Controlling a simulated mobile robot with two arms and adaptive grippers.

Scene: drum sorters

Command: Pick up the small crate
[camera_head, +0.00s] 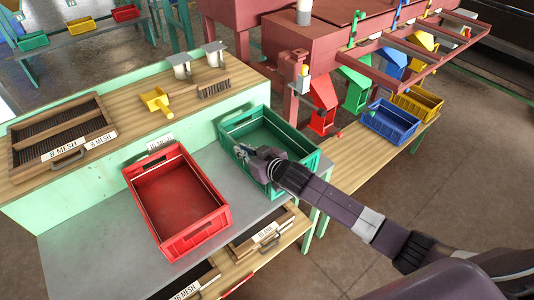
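A green crate (263,124), empty, sits on the right part of the grey bench top. A larger-looking red crate (178,196), also empty, stands to its left on the same top. My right gripper (241,151) is at the near left side of the green crate, with its fingers over the rim. The hand hides part of that wall, and I cannot tell whether the fingers are closed on it. My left gripper is not in view. Smaller blue (389,121) and yellow (417,101) crates stand on a wooden shelf at the right.
A wooden shelf behind the crates holds a mesh sieve (62,134), a yellow scoop (156,101) and a brush (215,89). Red machinery (290,45) with coloured chutes rises behind. Sieve drawers (262,236) lie below the bench top. Bare bench top lies left of the red crate.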

